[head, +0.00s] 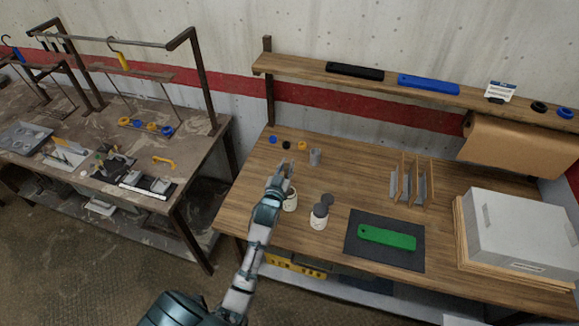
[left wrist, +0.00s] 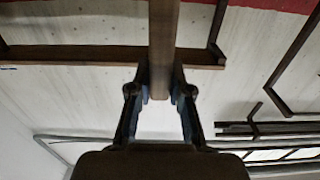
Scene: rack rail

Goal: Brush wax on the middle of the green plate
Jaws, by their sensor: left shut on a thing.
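The green plate (head: 387,237) lies flat on a dark mat (head: 413,262) at the front of the wooden bench. My left gripper (head: 284,174) is to the left of the plate, by a small pale jar (head: 291,204). It is shut on a brown handle (left wrist: 163,45), which shows between its fingers (left wrist: 160,95) in the left wrist view. I take this for the brush; its bristles are not visible. A second pale jar (head: 318,223) with a dark top stands between the gripper and the mat. My right gripper is out of view.
A grey cup (head: 315,156) stands behind the jars, beside several coloured rings. An upright rack (head: 405,188) is behind the mat. A white box (head: 520,228) on boards fills the bench's right side. A shelf (head: 300,68) runs above the bench. Bare wood lies between cup and rack.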

